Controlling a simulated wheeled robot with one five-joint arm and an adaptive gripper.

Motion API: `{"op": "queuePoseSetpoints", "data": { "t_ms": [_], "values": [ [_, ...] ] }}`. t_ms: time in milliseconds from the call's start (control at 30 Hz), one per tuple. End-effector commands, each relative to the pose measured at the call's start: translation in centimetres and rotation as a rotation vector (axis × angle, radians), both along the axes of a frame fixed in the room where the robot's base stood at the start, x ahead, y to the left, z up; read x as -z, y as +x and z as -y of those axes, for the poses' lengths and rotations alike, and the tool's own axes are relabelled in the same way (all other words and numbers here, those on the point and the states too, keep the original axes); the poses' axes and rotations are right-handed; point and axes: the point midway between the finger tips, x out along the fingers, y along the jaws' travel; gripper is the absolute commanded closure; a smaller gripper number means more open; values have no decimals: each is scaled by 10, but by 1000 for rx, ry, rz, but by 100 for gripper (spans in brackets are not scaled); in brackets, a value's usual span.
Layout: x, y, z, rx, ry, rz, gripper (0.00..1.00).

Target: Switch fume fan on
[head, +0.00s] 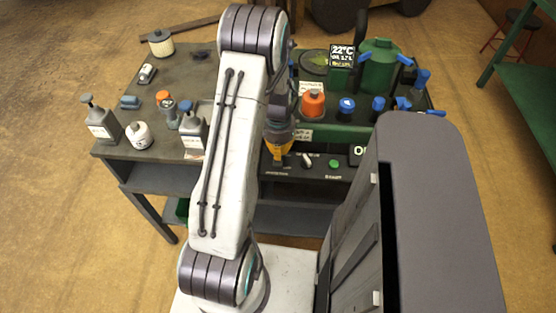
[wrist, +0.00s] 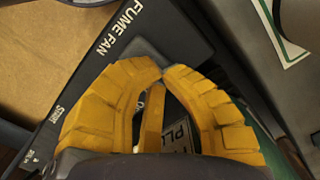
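My gripper (head: 281,154) has yellow fingers and hangs over the front of a dark control panel (head: 312,175) in the head view. In the wrist view the ridged yellow fingers (wrist: 163,76) arch together and their tips meet or nearly meet. No held object shows between them. A FUME FAN label (wrist: 122,28) is on the dark panel beside the fingers, with a START label (wrist: 60,112) further along. The fan's switch is not clearly visible; the fingers cover part of the panel. A small light-tipped control (head: 307,160) and a green button (head: 333,164) sit right of my gripper.
An orange-topped container (head: 313,103), a blue-topped one (head: 346,106) and a green tank (head: 378,68) stand behind the panel. A temperature display (head: 342,56) stands near the tank. Pump bottles (head: 103,123) and jars crowd the bench's left side.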

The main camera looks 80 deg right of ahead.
Motion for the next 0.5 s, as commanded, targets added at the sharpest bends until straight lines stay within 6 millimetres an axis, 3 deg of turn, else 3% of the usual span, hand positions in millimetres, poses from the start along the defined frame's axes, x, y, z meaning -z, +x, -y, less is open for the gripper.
{"op": "queuePoseSetpoints", "data": {
  "t_ms": [233,500],
  "values": [
    [-3,0,-1,0,4,0,100],
    [-20,0,-1,0,3,0,100]
  ]
}}
